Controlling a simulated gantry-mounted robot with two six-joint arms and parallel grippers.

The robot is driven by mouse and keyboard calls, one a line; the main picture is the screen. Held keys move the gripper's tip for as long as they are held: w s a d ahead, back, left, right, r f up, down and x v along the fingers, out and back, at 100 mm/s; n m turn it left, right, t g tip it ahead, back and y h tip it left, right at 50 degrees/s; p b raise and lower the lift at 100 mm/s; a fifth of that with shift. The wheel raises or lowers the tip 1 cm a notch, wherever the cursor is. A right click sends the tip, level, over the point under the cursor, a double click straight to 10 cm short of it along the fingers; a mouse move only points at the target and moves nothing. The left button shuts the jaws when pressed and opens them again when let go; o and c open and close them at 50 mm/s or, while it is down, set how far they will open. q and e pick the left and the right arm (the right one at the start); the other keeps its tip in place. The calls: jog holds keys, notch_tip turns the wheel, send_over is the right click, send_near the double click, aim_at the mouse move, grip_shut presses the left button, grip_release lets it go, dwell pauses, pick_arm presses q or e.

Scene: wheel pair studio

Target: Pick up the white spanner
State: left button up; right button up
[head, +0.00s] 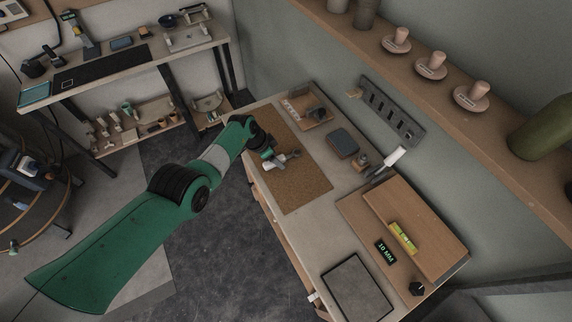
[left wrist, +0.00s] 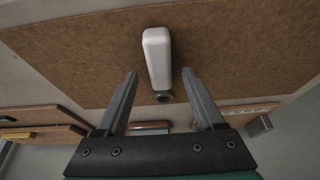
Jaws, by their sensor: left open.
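A white-handled tool, which looks like the white spanner (left wrist: 157,45), lies on the brown cork mat (left wrist: 75,50) in the left wrist view. A dark round end shows at its lower end. My left gripper (left wrist: 160,72) is open, with one finger on each side of the tool's line and a gap to both. I cannot tell how high the fingers are above the mat. In the head view my left gripper (head: 284,159) is over the cork mat (head: 312,187), and the tool is hard to tell from the fingers. My right gripper is not in view.
A dark grey block (head: 342,142) and a small wooden tray (head: 312,118) sit beside the mat. A white-handled tool (head: 394,158) lies near the wall. A wooden box (head: 420,222) with a yellow level (head: 403,238) stands to the right. The mat's lower part is clear.

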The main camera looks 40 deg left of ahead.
pick_arm(q)
jog(key=shift+f, duration=0.1)
jog(key=shift+f, duration=0.25)
dwell(0.4)
jog(key=shift+c, duration=0.3)
grip_shut()
